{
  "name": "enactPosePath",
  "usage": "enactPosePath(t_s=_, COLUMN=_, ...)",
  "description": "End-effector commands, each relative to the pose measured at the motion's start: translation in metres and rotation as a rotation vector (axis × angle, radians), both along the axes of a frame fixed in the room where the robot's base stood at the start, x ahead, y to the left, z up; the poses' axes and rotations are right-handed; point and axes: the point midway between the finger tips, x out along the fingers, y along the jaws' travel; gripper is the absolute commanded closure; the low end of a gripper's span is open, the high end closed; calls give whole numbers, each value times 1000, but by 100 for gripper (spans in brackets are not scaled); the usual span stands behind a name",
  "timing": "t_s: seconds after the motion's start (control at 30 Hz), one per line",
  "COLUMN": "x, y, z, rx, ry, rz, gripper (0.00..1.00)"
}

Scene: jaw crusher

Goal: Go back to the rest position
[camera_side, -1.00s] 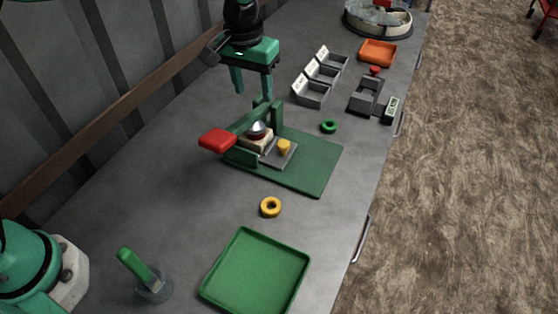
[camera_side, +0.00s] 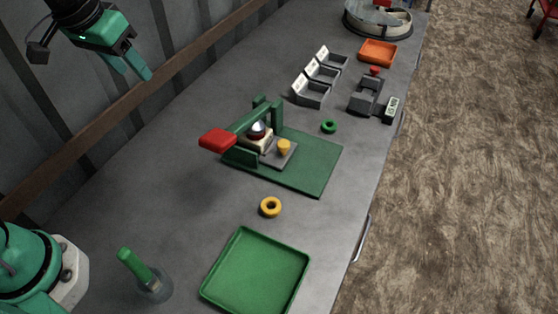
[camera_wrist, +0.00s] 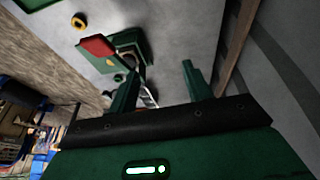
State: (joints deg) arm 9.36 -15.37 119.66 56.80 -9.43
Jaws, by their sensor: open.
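My gripper (camera_side: 138,66) is at the upper left of the side view, raised in front of the wall and away from everything on the bench. Its green fingers are apart with nothing between them, as the wrist view (camera_wrist: 158,88) also shows. The jaw crusher (camera_side: 262,128), with a red handle (camera_side: 217,139), stands on a green base plate (camera_side: 316,165) mid-bench. A yellow piece (camera_side: 284,146) sits on the grey plate at the crusher's front. No rest position is marked in view.
A yellow ring (camera_side: 270,207), a green ring (camera_side: 329,126) and a green tray (camera_side: 255,275) lie on the bench. A green-handled tool stands in a clear holder (camera_side: 152,287). Grey bins (camera_side: 312,93) and an orange tray (camera_side: 378,53) are farther back. A brown rail (camera_side: 130,100) runs along the wall.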

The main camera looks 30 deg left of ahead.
Motion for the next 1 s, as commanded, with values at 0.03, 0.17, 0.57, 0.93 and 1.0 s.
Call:
enactPosePath(t_s=0.03, x=-10, y=7, z=1, rx=1, ry=-16, rz=2, gripper=51)
enactPosePath(t_s=0.17, x=-34, y=20, z=-1, rx=9, ry=-50, rz=5, gripper=51)
enactPosePath(t_s=0.57, x=-97, y=50, z=-21, rx=41, ry=-144, rz=11, gripper=51)
enactPosePath(t_s=0.93, x=-112, y=55, z=-31, rx=53, ry=-166, rz=11, gripper=51)
enactPosePath(t_s=1.0, x=-111, y=55, z=-31, rx=53, ry=-166, rz=11, gripper=51)
